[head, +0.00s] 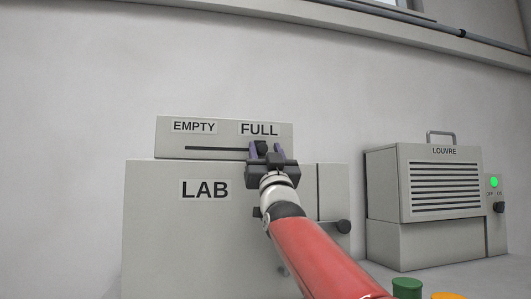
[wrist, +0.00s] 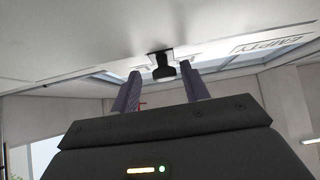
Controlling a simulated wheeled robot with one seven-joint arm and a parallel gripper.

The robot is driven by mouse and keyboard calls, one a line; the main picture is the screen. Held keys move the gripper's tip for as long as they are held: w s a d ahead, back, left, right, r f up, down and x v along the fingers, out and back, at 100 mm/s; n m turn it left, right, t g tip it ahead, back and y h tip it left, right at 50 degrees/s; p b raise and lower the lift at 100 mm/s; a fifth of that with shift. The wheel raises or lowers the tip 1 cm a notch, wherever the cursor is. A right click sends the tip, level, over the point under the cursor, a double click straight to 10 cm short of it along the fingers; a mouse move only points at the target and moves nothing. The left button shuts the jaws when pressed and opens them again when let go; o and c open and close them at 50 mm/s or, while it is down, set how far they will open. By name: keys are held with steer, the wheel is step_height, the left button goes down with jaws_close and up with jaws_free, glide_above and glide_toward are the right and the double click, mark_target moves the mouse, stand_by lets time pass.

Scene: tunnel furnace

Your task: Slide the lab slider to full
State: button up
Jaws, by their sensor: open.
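The LAB box (head: 150,230) stands against the wall, with a panel on top labelled EMPTY at left and FULL at right. A dark horizontal slot (head: 215,149) runs along this panel. The black slider knob (head: 262,146) sits under the FULL label; it also shows in the wrist view (wrist: 164,71). My gripper (head: 265,152) is at the panel with its purple fingers open, one on each side of the knob. In the wrist view a gap shows between the knob and each finger. My gripper hides the slot's right end.
The LOUVRE box (head: 390,185) with a lit green light (head: 494,182) stands to the right. Green (head: 407,287) and orange (head: 449,296) round items show at the bottom edge.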

steer(key=b+v, duration=0.4)
steer(key=v, duration=0.4)
stand_by(0.4)
